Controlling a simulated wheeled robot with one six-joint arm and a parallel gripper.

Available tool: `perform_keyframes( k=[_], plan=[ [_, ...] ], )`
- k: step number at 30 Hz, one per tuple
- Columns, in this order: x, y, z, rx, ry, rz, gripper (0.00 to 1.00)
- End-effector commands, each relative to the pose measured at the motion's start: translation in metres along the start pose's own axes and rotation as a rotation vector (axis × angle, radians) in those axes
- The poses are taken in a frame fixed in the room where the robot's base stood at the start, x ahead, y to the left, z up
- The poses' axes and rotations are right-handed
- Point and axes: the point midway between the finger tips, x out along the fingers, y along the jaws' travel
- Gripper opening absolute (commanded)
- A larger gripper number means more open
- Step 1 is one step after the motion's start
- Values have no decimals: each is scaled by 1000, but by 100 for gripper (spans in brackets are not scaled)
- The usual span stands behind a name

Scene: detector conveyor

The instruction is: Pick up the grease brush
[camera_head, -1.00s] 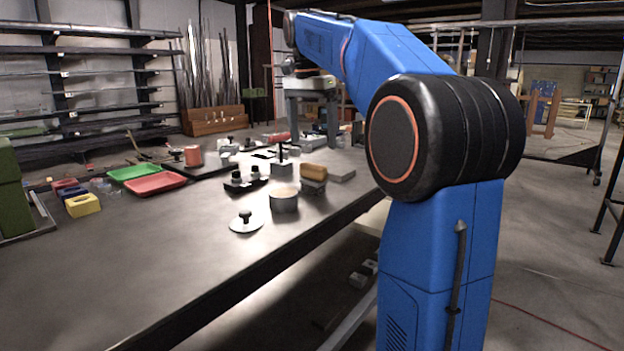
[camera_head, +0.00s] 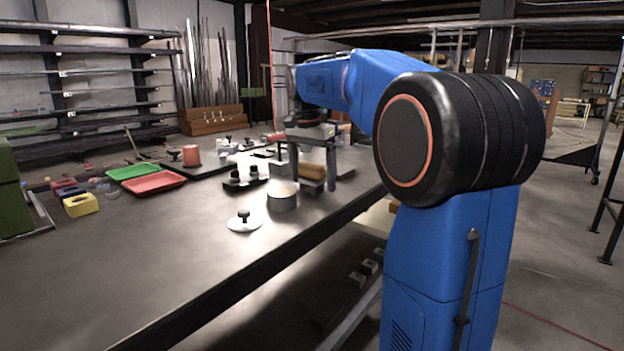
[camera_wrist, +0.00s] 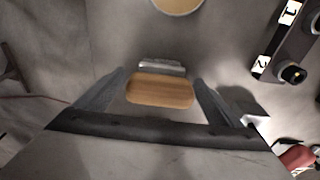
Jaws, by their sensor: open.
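The grease brush, with a tan wooden back, is on the bench in the head view (camera_head: 312,171). In the wrist view the brush (camera_wrist: 160,91) lies crosswise, with grey bristles or a grey edge showing along its upper side. My gripper (camera_head: 312,184) points down over it, with one finger on each side. In the wrist view my gripper (camera_wrist: 160,80) is open, its fingers left and right of the brush with a gap at each side. What lies directly under the brush is partly hidden.
A black stand with knobs (camera_head: 245,184) is behind. Red (camera_head: 154,184) and green (camera_head: 133,171) trays lie farther left. The front bench top is clear.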

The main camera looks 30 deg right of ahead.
Motion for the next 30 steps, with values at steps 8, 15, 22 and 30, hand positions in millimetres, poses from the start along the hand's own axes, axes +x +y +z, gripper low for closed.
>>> perform_keyframes(
  k=[8, 15, 22, 30],
  plan=[
    [6, 0, 0, 0, 0, 0, 88],
    [6, 0, 0, 0, 0, 0, 43],
    [5, 0, 0, 0, 0, 0, 42],
    [-18, -1, -3, 0, 2, -3, 42]
  ],
)
